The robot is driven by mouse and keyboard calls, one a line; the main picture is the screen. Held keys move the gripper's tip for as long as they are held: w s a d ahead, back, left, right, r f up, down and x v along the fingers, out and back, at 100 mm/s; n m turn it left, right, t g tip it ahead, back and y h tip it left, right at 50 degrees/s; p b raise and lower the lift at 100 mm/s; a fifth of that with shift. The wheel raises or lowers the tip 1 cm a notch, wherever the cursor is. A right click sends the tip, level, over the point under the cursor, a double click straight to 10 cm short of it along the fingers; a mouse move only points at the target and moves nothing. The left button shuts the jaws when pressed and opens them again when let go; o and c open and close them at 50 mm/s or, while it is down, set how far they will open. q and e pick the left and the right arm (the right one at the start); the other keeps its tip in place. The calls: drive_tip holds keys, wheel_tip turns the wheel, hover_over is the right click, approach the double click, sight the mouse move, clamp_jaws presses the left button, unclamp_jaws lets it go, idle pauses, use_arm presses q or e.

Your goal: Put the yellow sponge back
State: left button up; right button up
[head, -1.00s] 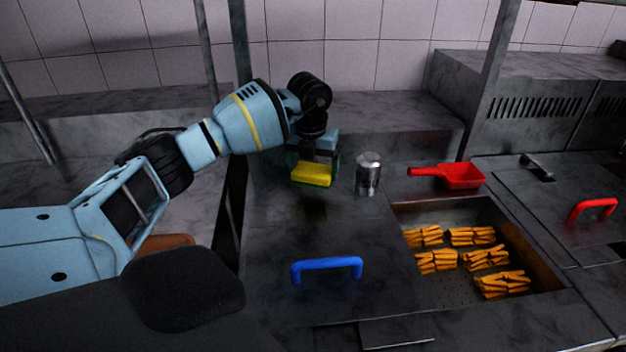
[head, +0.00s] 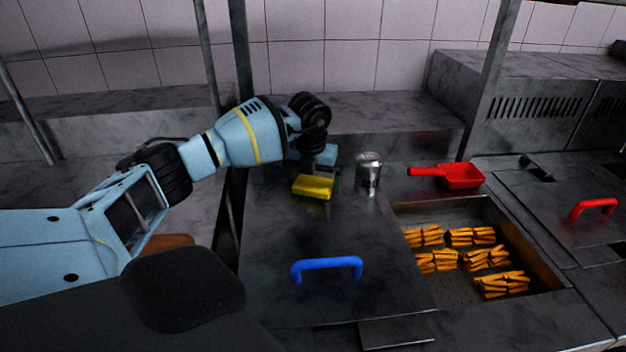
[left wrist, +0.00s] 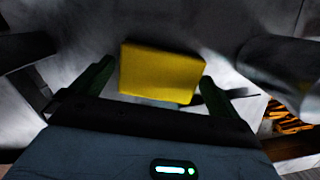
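The yellow sponge (head: 313,186) lies on the dark metal surface left of the metal can, turned slightly. In the left wrist view the sponge (left wrist: 160,73) shows as a yellow block between and just beyond the fingertips. My left gripper (head: 323,171) is just behind and above the sponge in the head view. Its dark green fingers (left wrist: 156,88) are apart, with a gap showing on each side of the sponge, so it looks open. The sponge's underside is hidden. My right gripper is in neither view.
A metal can (head: 368,174) stands close to the right of the sponge. A red scoop (head: 461,177) lies farther right. A lid with a blue handle (head: 327,263) is in front. An open basin (head: 445,207) holds several bundles of fries. A red handle (head: 594,207) is at far right.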

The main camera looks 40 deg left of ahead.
sight(311, 187)
use_arm(q)
drive_tip(key=shift+r, duration=0.1)
wheel_tip(311, 187, up, 12)
drive_tip(key=s, duration=0.1)
drive_tip(key=shift+s+d, duration=0.2)
drive_tip(key=shift+d, duration=0.2)
idle(0.7)
